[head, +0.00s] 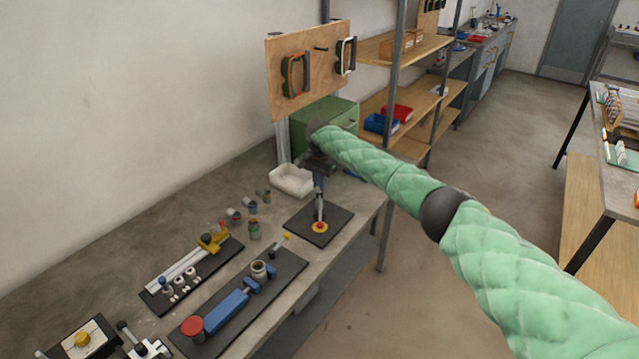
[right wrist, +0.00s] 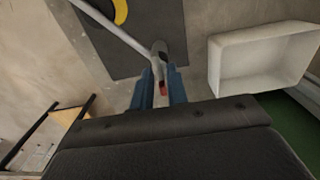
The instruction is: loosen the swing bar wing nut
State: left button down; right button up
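A black plate (head: 331,231) lies on the bench, with a red and yellow round piece (head: 320,227) on it and a pale bar rising from there towards my right gripper (head: 319,181). In the right wrist view, the pale bar (right wrist: 112,27) runs from the yellow ring (right wrist: 120,10) to a grey post end (right wrist: 159,52) in front of the fingers. My right gripper (right wrist: 160,70) has its blue fingers apart on either side of a small red-tipped piece (right wrist: 163,88). I cannot tell whether they clamp it, nor make out a wing nut's shape. My left gripper is out of view.
A white open bin (head: 291,180) stands close behind and beside the plate. Several small jars, a long blue fixture (head: 232,307) and a yellow-ended fixture (head: 190,273) lie to the left. A green cabinet (head: 325,125) and a pegboard (head: 310,70) stand behind.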

grip_shut()
